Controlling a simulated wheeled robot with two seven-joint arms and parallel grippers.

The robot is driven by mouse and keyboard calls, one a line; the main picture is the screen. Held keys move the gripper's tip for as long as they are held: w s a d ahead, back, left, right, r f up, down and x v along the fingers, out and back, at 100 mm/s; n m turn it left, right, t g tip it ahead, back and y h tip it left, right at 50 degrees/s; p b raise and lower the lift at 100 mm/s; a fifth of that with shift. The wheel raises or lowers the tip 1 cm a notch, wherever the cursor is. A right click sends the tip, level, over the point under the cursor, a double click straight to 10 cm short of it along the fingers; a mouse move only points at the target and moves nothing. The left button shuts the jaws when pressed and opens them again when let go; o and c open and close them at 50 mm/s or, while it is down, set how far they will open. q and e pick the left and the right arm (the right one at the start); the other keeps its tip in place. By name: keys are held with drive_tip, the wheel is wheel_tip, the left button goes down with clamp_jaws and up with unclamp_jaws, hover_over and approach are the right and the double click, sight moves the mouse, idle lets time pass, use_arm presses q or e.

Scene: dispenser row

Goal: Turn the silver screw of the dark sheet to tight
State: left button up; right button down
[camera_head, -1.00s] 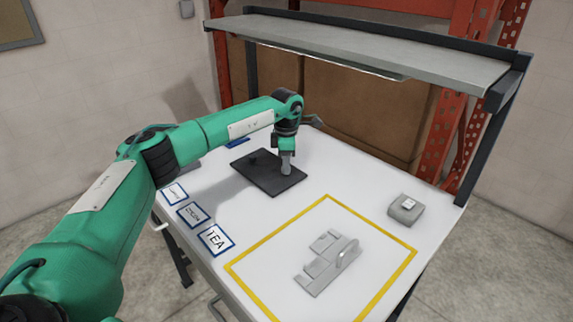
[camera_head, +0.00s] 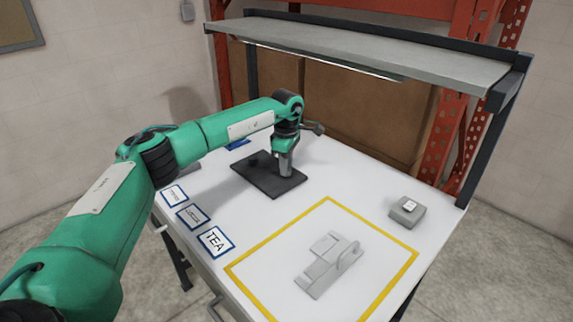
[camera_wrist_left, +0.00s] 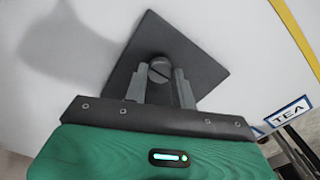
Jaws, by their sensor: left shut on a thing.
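The dark square sheet (camera_head: 258,182) lies flat at the back of the white table; it also fills the middle of the left wrist view (camera_wrist_left: 165,38). The silver screw (camera_wrist_left: 159,70), with a slotted round head, stands at the sheet. My left gripper (camera_wrist_left: 160,78) points down with one finger on each side of the screw head, shut on it. In the head view the fingers of my left gripper (camera_head: 286,172) hide the screw, near the sheet's right corner. My right gripper is not in view.
A small dark knob (camera_head: 252,162) stands on the sheet's left part. A grey fixture (camera_head: 326,270) sits inside the yellow outline (camera_head: 375,225). A grey box (camera_head: 406,211) stands at right. Labels, one reading TEA (camera_head: 215,241), line the left edge. A shelf (camera_head: 370,50) overhangs the back.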

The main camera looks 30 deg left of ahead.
use_arm(q)
drive_tip(key=shift+w+a+r, duration=0.1)
drive_tip(key=shift+w+r, duration=0.05)
drive_tip(key=shift+r, duration=0.15)
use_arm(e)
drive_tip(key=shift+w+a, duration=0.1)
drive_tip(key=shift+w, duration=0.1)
use_arm(q)
drive_tip(key=o, duration=1)
drive_tip(key=shift+f, duration=0.15)
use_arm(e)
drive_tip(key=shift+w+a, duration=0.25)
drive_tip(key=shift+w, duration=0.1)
use_arm(q)
wheel_tip(320, 180, up, 6)
drive_tip(key=shift+r+b, duration=0.2)
drive_tip(key=shift+b, duration=0.3)
wheel_tip(320, 180, up, 7)
drive_tip(key=shift+r, duration=0.2)
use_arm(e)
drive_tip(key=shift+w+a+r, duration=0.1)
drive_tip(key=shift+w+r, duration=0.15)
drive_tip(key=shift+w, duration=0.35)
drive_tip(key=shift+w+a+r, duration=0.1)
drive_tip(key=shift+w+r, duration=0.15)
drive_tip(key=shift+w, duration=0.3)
